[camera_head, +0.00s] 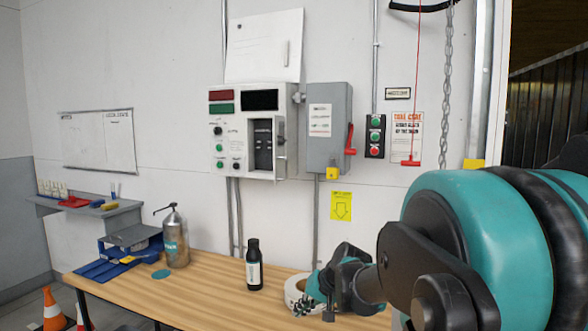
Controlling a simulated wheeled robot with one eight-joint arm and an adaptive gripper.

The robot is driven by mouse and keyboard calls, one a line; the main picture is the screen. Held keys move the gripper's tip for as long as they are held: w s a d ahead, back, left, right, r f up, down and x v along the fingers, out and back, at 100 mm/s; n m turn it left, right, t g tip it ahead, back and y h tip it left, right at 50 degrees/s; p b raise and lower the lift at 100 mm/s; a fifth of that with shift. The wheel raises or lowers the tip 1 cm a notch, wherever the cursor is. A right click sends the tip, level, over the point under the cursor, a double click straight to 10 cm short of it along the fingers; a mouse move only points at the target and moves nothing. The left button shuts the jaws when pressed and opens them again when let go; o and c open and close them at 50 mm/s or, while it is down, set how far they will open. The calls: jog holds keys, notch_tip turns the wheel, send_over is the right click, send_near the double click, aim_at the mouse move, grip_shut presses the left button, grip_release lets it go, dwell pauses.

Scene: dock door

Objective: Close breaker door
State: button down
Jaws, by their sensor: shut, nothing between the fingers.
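A pale grey control panel (228,128) hangs on the wall, left of centre. Its recess shows dark breakers (263,146). The small breaker door (281,146) seems to stand open at the right side of the recess, seen nearly edge-on; its exact angle is hard to tell. My gripper (316,307) is low over the right part of the workbench, well below the panel and apart from the door. It is shut and empty. It partly covers a white tape roll.
A grey switch box (322,120) with a red lever (349,138) sits right of the panel. The wooden bench (205,290) carries a black bottle (254,266), a metal pump bottle (175,240), a blue tray (110,265) and the tape roll (293,286).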

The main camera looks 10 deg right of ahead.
jog(key=w+d+r+m+t+y, duration=0.2)
jog(key=w+r, duration=0.5)
jog(key=r, duration=0.2)
jog(key=w+d+r+m+t+y, duration=0.2)
jog(key=w+r, duration=0.4)
jog(key=r, duration=0.2)
jog(key=w+d+r+m+t+y, duration=0.15)
jog(key=w+d+r, duration=0.3)
jog(key=r, duration=0.45)
jog(key=w+d+r+m+t+y, duration=0.1)
jog(key=w+d+r+m+t, duration=0.15)
jog(key=d+r, duration=0.45)
jog(key=s+a+r+x, duration=0.1)
jog(key=a+x, duration=0.1)
jog(key=x, duration=1.2)
jog(key=shift+s+a+r+n+t, duration=0.2)
jog(key=shift+s+r+n+t, duration=0.1)
jog(key=shift+s+r, duration=0.1)
jog(key=shift+h, duration=0.25)
jog(key=shift+a, duration=0.1)
